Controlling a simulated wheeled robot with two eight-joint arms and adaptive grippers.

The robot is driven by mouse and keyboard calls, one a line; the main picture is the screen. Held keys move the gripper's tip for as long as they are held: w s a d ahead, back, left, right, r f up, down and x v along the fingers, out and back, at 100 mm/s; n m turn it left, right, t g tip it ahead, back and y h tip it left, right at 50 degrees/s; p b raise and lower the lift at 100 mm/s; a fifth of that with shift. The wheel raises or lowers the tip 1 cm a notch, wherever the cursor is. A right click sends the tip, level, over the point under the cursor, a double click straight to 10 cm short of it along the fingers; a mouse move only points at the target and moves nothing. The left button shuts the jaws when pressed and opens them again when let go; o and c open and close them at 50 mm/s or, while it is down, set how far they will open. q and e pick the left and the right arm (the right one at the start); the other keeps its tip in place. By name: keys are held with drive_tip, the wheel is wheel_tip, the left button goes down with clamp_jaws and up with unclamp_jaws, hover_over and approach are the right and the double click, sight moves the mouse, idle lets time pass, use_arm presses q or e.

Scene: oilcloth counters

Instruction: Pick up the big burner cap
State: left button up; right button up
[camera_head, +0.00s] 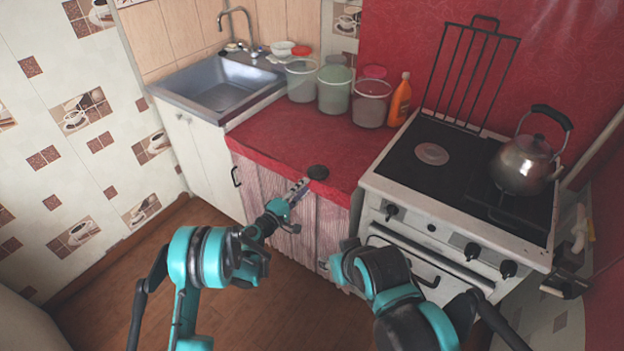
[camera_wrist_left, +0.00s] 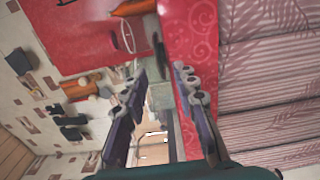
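The stove (camera_head: 400,165) with a kettle (camera_head: 524,165) is on the right; a sink (camera_head: 222,95) is on the left.

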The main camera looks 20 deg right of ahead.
sight(310, 175)
use_arm(q)
drive_tip(key=shift+x, duration=2.35)
clamp_jaws()
drive_tip(key=shift+r+p, duration=0.6)
drive_tip(key=shift+r, duration=0.75)
drive_tip(key=shift+f, duration=0.1)
drive_tip(key=s+a+r, duration=0.5)
drive_tip(key=s+a, duration=0.3)
drive_tip(key=a, duration=0.3)
drive_tip(key=shift+s, duration=0.3)
